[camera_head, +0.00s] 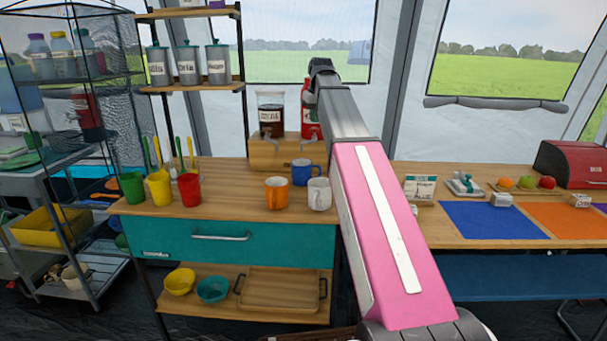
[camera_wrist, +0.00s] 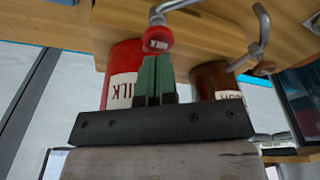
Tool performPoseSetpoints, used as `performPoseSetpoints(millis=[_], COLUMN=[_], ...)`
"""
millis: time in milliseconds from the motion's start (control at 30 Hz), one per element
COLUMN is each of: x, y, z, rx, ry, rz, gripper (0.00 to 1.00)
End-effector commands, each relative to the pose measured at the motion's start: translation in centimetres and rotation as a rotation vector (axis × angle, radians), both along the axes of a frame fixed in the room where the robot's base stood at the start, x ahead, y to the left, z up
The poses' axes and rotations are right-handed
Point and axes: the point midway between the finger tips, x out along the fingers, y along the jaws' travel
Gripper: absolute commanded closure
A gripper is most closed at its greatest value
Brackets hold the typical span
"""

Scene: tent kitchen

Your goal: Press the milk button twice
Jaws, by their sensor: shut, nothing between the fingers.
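The milk button (camera_wrist: 160,40) is a round red cap with a label, at the end of a metal tap in the wrist view. The red milk container (camera_wrist: 122,70) is to its left; its red side also shows in the head view (camera_head: 307,112). My gripper's green fingers (camera_wrist: 157,60) are together and empty. Their tips are right at the button's edge in the picture; I cannot tell whether they touch it. In the head view my arm's end is high in front of the red container, hiding part of it, and the button is not clear there.
A dark-filled dispenser (camera_head: 271,115) stands left of the milk on a wooden stand (camera_head: 262,152). A second tap (camera_wrist: 262,40) is close by on the right in the wrist view. Orange (camera_head: 277,193), blue (camera_head: 304,172) and white (camera_head: 319,193) mugs stand on the counter below.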

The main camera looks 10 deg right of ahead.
Motion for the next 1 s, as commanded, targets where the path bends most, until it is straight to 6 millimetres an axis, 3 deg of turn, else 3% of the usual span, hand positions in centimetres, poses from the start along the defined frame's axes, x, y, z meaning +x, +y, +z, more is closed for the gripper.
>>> performPoseSetpoints(millis=[1000], x=[0.0], y=[0.0], z=[-2.1], rx=[0.000], ry=[0.000], rz=[0.000], gripper=[1.00])
